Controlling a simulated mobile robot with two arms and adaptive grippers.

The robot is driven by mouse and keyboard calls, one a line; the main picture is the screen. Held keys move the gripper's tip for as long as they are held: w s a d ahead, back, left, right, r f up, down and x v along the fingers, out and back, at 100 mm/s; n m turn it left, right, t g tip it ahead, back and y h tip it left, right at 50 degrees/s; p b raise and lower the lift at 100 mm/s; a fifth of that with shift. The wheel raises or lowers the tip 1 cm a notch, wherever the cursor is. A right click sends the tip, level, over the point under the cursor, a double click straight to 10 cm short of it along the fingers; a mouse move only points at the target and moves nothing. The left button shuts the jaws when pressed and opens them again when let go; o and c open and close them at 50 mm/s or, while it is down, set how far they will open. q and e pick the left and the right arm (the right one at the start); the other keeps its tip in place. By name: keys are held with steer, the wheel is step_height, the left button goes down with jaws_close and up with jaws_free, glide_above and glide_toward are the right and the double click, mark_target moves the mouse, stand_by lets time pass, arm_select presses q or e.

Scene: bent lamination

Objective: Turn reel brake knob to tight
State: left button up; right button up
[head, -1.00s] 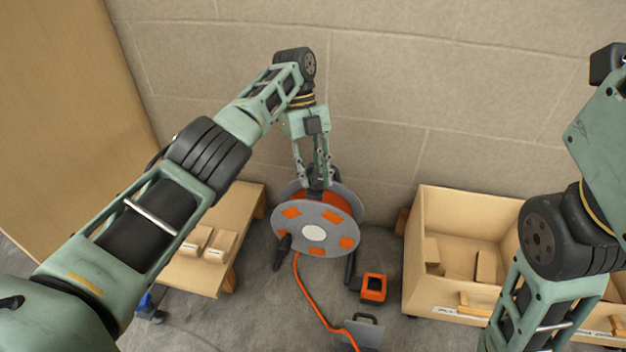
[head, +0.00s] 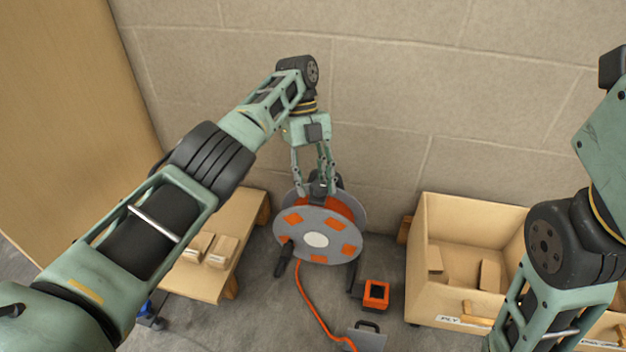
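The cable reel (head: 316,240) has grey discs with orange patches and stands on the floor in the middle of the head view. An orange cable (head: 314,311) runs from it. My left gripper (head: 316,187) points down at the top of the reel, with its fingers around a small dark part there. I take this part to be the brake knob, but the fingers and reel mostly hide it. Whether the fingers press on it cannot be told. My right arm is at the right, and its gripper is out of the picture.
An open wooden bin (head: 465,255) stands right of the reel. A low wooden table (head: 240,235) with small blocks stands left of it. An orange-framed box (head: 376,294) and a grey plate with a handle (head: 367,337) lie on the floor in front. A block wall (head: 420,100) is behind.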

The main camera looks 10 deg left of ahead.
mark_target(314, 184)
arm_select(q)
steer(key=shift+d, duration=0.1)
steer(key=shift+w+r, duration=0.1)
steer(key=shift+r, duration=0.45)
step_height(314, 184, up, 9)
steer(key=shift+f, duration=0.1)
stand_by(0.4)
